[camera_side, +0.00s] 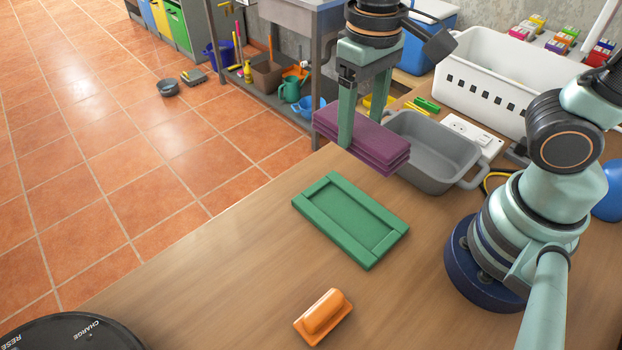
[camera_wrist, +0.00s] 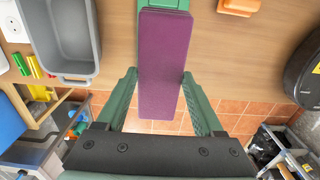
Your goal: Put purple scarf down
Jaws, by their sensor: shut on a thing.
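The purple scarf (camera_side: 362,138) is a folded, layered rectangle in the side view. My gripper (camera_side: 366,122) is shut on it, with one green finger on each side. The scarf is held level above the table's far edge, beside the grey bin. In the wrist view the scarf (camera_wrist: 163,65) lies lengthwise between my fingertips (camera_wrist: 160,88). Its far end overlaps the edge of a green tray (camera_wrist: 178,4) in that picture. In the side view the green tray (camera_side: 350,205) lies flat on the table in front of the scarf and is empty.
A grey bin (camera_side: 432,150) stands right of the scarf, with a white perforated basket (camera_side: 490,75) behind it. An orange handled block (camera_side: 323,317) lies near the front. A round black device (camera_side: 70,335) is at lower left. The wooden table (camera_side: 220,265) is clear left of the tray.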

